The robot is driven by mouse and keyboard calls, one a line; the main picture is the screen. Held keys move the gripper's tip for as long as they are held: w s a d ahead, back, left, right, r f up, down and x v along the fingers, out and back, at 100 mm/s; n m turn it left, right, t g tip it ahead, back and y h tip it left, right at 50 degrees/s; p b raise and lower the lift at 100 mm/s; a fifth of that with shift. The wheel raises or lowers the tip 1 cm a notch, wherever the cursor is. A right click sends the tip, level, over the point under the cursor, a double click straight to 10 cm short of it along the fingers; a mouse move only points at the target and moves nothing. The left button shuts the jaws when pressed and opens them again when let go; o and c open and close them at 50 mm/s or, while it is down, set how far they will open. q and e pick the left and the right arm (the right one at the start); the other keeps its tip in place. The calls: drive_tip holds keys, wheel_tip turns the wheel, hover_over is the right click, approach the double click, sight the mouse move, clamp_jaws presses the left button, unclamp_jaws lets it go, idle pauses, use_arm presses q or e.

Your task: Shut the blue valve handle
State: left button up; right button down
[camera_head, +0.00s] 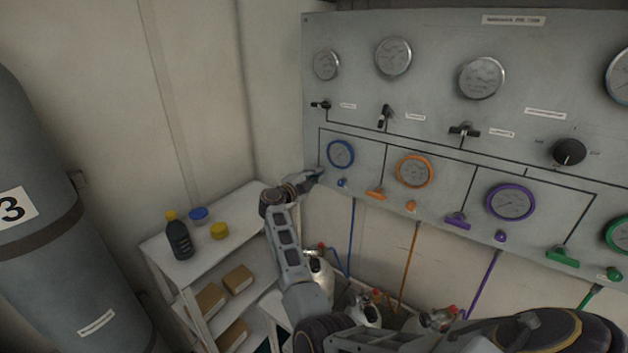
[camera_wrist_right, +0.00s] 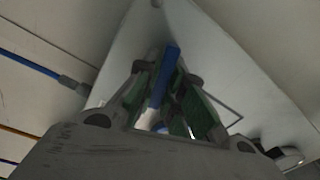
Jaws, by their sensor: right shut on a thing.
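The blue valve handle (camera_wrist_right: 168,65) shows in the right wrist view as a blue bar between the green finger pads. My right gripper (camera_wrist_right: 164,88) is shut on it. In the head view my right gripper (camera_head: 316,177) is at the left edge of the panel (camera_head: 450,50), below and left of the blue-ringed gauge (camera_head: 341,154). There the gripper mostly hides the handle, so its angle is hard to tell. My left gripper is not in view.
Orange (camera_head: 375,194), purple (camera_head: 457,221) and green (camera_head: 562,257) handles run along the panel to the right. A shelf (camera_head: 225,255) with a dark bottle (camera_head: 179,238) and boxes stands left of my arm. A grey cylinder (camera_head: 60,230) is at far left. Hoses hang below the panel.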

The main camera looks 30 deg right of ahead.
drive_tip(key=shift+f+m+b, duration=0.3)
drive_tip(key=shift+m+b, duration=0.25)
drive_tip(key=shift+m, duration=0.15)
drive_tip(key=shift+m+b, duration=0.55)
drive_tip(key=shift+m, duration=0.55)
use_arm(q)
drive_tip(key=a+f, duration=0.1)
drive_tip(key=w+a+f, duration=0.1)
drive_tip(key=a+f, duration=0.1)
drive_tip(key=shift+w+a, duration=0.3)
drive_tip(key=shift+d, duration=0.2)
